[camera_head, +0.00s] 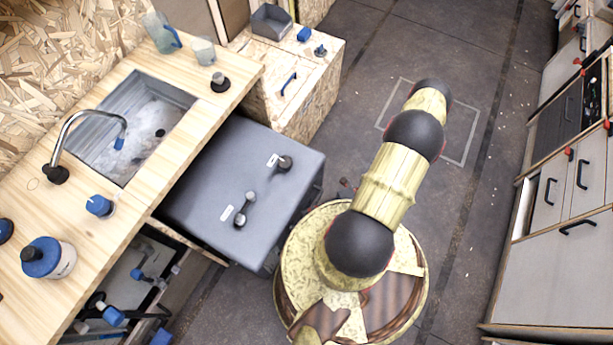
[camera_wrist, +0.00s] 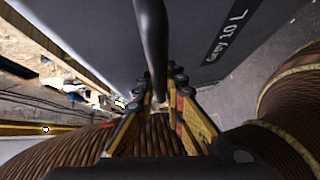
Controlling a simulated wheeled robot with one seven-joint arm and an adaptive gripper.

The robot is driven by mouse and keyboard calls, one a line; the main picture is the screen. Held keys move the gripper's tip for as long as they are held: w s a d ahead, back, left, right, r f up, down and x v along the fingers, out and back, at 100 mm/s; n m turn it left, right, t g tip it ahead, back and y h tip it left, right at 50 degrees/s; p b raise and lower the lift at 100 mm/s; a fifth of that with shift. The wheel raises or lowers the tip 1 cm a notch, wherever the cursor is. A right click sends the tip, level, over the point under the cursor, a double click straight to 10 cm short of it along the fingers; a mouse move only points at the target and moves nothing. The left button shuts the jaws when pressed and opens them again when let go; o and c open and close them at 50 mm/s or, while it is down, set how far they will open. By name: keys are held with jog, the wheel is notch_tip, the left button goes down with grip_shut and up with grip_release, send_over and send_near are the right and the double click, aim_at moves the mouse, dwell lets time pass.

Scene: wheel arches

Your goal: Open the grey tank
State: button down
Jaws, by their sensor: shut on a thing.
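The grey tank (camera_head: 212,170) is a big grey box that sticks out to the right from under the wooden counter in the head view. Two dark fittings sit on its top. In the wrist view its grey face (camera_wrist: 95,30) fills the upper part, with a dark label (camera_wrist: 231,32) reading "Grey 10 L". A dark bar handle (camera_wrist: 151,40) runs down that face to my gripper (camera_wrist: 158,103). My gripper is shut on this handle, with a finger on each side. In the head view my gripper is mostly hidden beside the tank and arm.
The wooden counter (camera_head: 165,185) holds a sink (camera_head: 130,125) and tap. Below it, an open compartment (camera_head: 130,275) shows hoses and blue-capped parts. A chipboard cabinet (camera_head: 315,75) stands behind the tank. Grey cabinets (camera_head: 565,265) line the right side. The floor between (camera_head: 490,130) is clear.

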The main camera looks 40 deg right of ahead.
jog(key=c, duration=1.8)
grip_release()
jog(key=shift+c, duration=0.2)
jog(key=v, duration=1.2)
